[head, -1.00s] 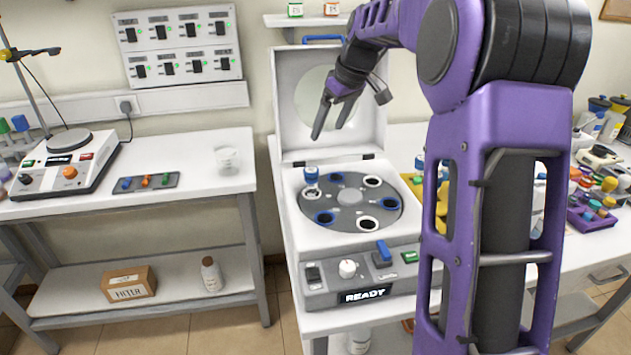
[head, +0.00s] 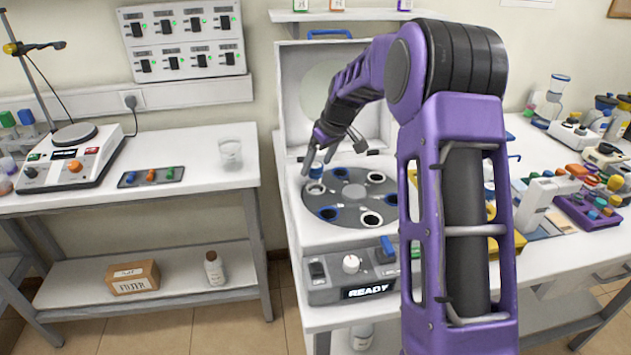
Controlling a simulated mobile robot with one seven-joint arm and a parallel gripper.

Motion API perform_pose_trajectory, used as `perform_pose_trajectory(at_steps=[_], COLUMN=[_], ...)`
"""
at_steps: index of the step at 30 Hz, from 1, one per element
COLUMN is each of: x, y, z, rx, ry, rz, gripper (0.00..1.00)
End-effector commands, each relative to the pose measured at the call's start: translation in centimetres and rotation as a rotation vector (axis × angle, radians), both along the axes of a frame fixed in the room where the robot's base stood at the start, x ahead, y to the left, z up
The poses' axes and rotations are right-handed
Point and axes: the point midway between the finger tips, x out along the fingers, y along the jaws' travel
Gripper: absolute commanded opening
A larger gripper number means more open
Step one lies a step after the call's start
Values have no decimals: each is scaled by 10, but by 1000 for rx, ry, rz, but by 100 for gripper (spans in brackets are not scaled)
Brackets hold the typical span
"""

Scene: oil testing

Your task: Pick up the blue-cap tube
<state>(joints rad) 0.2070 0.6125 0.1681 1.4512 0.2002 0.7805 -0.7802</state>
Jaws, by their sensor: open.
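The blue-cap tube (head: 316,171) stands upright in a hole at the back left of the centrifuge's round grey rotor (head: 351,191). My gripper (head: 319,160) is open, pointing down, with its fingers at the tube's blue cap. One finger is on the left of the cap and the other on its right. I cannot tell whether they touch it. The rotor's other holes have blue, white or black rims and look empty. The tube's lower part is hidden in the rotor.
The white centrifuge (head: 300,226) has its lid raised behind my gripper, and its panel reads READY. A side table (head: 200,195) on the left holds a hot plate (head: 72,160), a small coloured rack (head: 150,177) and a glass beaker (head: 230,153). Coloured items crowd the right bench.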

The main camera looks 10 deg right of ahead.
Motion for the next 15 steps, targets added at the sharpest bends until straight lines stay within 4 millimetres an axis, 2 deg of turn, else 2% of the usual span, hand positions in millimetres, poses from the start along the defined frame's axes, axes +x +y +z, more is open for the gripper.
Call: perform_pose_trajectory(at_steps=[1,4,11,15], x=[2,7,8,8], y=[2,4,5,5], z=[-9,-20,-23,-23], rx=[1,0,0,0], ry=[4,1,0,0], rz=[1,0,0,0], gripper=[85,85,85,62])
